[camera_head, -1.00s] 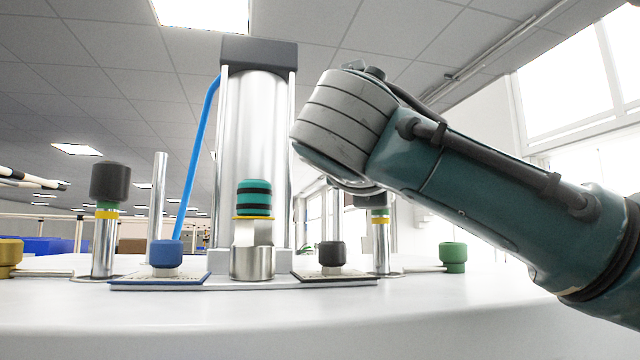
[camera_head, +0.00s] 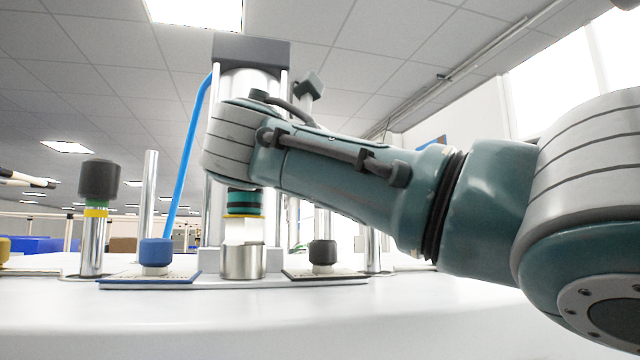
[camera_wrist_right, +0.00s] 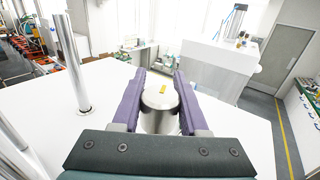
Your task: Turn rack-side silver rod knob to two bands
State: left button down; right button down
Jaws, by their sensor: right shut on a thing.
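The head view does not show this grip, as my right arm covers that area. A similar dark knob (camera_head: 100,180) stands upright on a silver rod (camera_head: 93,245) at the left in the head view, with a green and a yellow band below it. No bands show under the gripped knob. My left gripper is not in view.
The press cylinder (camera_head: 212,220) stands behind my right arm, with a blue hose (camera_head: 185,160) on its left. A blue button (camera_head: 156,252) and a black button (camera_head: 323,253) sit on plates on the white table (camera_head: 200,320). A bare silver rod (camera_wrist_right: 72,75) stands left of the gripper.

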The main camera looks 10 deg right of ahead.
jog(key=shift+r, duration=0.3)
jog(key=c, duration=0.7)
grip_release()
jog(key=shift+o, duration=1.3)
jog(key=shift+f, duration=0.1)
jog(key=shift+f, duration=0.1)
jog(key=shift+w+t, duration=0.1)
jog(key=shift+t, duration=0.2)
